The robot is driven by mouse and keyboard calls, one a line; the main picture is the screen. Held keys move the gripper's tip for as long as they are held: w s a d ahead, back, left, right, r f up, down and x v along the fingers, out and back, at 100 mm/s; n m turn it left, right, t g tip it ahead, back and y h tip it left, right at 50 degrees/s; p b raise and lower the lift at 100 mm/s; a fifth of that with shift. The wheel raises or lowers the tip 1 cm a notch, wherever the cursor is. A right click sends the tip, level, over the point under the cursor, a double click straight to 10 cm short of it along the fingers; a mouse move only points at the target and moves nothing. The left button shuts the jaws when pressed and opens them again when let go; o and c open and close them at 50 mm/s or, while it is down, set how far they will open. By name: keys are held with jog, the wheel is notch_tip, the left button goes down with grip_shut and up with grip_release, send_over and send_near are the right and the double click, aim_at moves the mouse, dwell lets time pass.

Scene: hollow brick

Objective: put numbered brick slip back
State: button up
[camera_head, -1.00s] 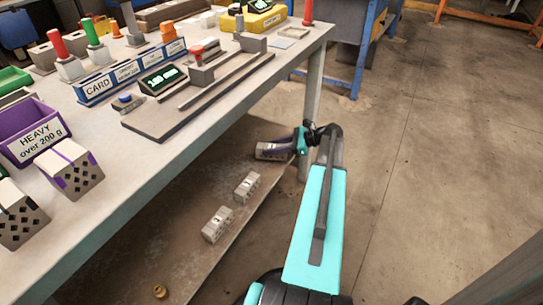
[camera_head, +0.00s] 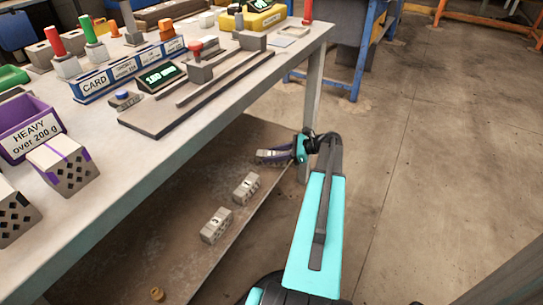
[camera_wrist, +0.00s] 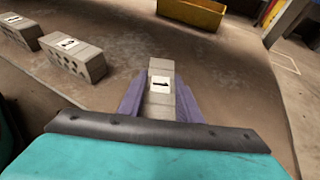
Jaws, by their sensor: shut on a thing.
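My gripper (camera_head: 268,155) reaches over the lower shelf under the workbench, near its far right end. Its purple fingers (camera_wrist: 160,106) are shut on a grey brick slip (camera_wrist: 161,87) with a white label that seems to read 1. Part of the slip is hidden between the fingers. I cannot tell whether it touches the shelf. A second numbered slip (camera_head: 246,188) and a third (camera_head: 216,225) lie apart on the shelf, nearer to me. In the wrist view these two slips (camera_wrist: 73,58) (camera_wrist: 20,31) lie to the left of my gripper.
The lower shelf (camera_head: 190,240) has bare room around the slips. A small brass piece (camera_head: 158,294) lies near its front. The benchtop (camera_head: 110,165) above carries a purple HEAVY bin (camera_head: 30,128) and hollow bricks. A yellow bin (camera_wrist: 192,12) shows beyond in the wrist view.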

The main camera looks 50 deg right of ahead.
jog(key=o, duration=1.3)
jog(key=shift+f, duration=0.1)
jog(key=shift+c, duration=0.2)
jog(key=shift+s+d+r+p, duration=0.3)
jog(key=shift+s+r, duration=0.05)
jog(key=shift+r, duration=0.05)
jog(key=p+v, duration=0.3)
jog(key=v, duration=0.8)
jog(key=shift+f+p, duration=0.2)
jog(key=shift+p, duration=0.15)
jog(key=shift+r, duration=0.15)
